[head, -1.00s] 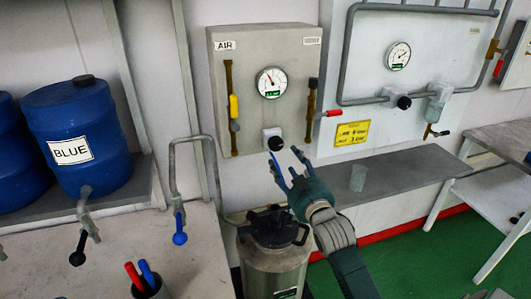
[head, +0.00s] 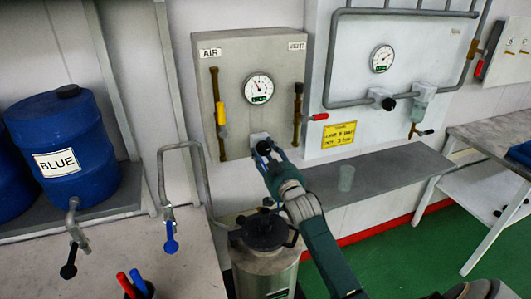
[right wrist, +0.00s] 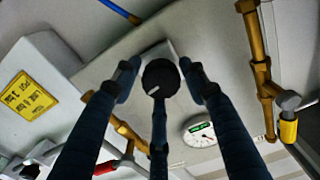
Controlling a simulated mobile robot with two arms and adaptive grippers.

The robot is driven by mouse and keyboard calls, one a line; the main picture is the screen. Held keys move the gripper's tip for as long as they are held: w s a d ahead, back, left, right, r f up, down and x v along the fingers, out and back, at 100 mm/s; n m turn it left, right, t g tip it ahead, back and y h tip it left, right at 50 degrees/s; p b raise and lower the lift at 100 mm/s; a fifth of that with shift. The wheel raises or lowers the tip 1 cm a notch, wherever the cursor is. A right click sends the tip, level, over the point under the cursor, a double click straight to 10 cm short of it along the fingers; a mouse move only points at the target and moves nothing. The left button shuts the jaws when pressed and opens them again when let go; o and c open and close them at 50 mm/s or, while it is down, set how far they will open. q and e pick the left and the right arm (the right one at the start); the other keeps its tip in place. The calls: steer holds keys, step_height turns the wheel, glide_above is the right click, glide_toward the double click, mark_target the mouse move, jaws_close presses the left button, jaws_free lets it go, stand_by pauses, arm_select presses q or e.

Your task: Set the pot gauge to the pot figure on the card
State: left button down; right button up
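A round white gauge (head: 259,88) with a green label is on the grey panel marked AIR; it also shows in the right wrist view (right wrist: 200,133). Below it is a black knob (right wrist: 160,78), largely covered by my right gripper in the head view. My right gripper (head: 264,148) reaches up to this knob. In the right wrist view its fingers are apart on either side of the knob, with gaps showing. A second gauge (head: 382,58) is on the white panel to the right. My left gripper is not in view.
A metal pot (head: 265,265) with a dark lid stands below the panel. A grey shelf (head: 390,172) with a clear cup (head: 346,178) is to the right. Brass pipes with a yellow handle (head: 221,113) and a red handle (head: 319,117) flank the gauge.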

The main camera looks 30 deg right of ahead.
steer(key=c, duration=0.6)
steer(key=shift+n, duration=0.6)
steer(key=shift+f, duration=0.1)
steer(key=o, duration=1.1)
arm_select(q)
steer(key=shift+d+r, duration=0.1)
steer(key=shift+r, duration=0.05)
arm_select(e)
steer(key=shift+s, duration=0.15)
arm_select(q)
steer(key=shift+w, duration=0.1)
arm_select(e)
steer(key=v, duration=1.1)
steer(key=shift+s, duration=0.35)
steer(key=shift+a+f, duration=0.1)
steer(key=shift+f, duration=0.05)
